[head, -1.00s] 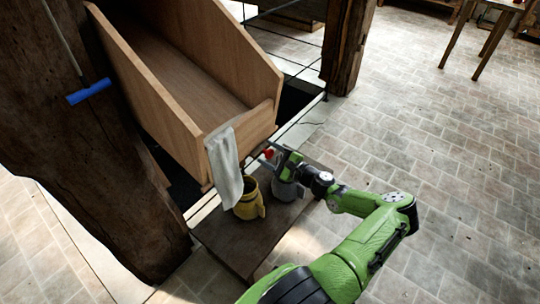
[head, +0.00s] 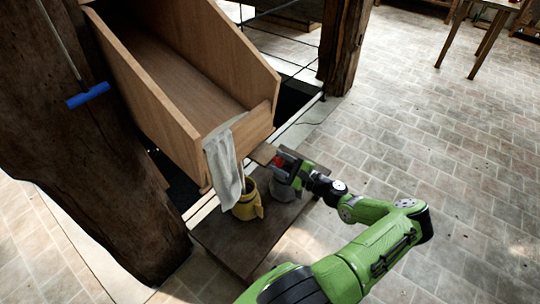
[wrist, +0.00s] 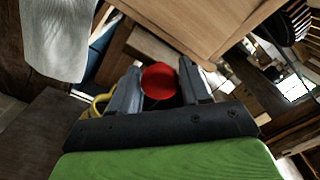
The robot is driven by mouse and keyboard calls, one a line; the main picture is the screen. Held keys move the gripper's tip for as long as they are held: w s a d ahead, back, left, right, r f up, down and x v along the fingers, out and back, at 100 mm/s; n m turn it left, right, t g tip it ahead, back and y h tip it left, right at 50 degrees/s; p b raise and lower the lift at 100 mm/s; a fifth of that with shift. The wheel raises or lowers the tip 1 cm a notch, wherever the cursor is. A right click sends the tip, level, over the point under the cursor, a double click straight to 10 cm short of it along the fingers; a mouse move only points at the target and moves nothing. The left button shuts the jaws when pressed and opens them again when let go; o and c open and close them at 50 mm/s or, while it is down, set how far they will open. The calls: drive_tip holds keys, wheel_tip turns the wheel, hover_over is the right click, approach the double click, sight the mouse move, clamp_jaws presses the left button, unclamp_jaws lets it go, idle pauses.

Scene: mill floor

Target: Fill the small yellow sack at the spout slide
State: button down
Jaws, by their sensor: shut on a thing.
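My gripper (head: 284,165) is shut on a red knob, which shows between the two fingers in the wrist view (wrist: 159,80). The knob sits at the end of a wooden spout slide (head: 263,154) that sticks out beside the mouth of the wooden spout (head: 187,75). The small yellow sack (head: 248,204) stands open on a dark low bench (head: 247,240) under the white cloth at the spout's end. Its inside is too dark to tell. Only a yellow edge of it (wrist: 99,104) shows in the wrist view.
A grey sack (head: 283,190) stands right of the yellow one, partly hidden under my gripper. A white cloth (head: 222,162) hangs from the spout's front corner. Thick timber posts (head: 348,45) stand on both sides.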

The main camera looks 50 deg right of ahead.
drive_tip(key=shift+s, duration=1.1)
drive_tip(key=c, duration=0.7)
unclamp_jaws()
drive_tip(key=shift+d, duration=0.1)
drive_tip(key=shift+o, duration=0.2)
drive_tip(key=s+d+p, duration=0.1)
drive_tip(key=s, duration=1.4)
drive_tip(key=shift+s+d, duration=0.15)
drive_tip(key=shift+s, duration=0.2)
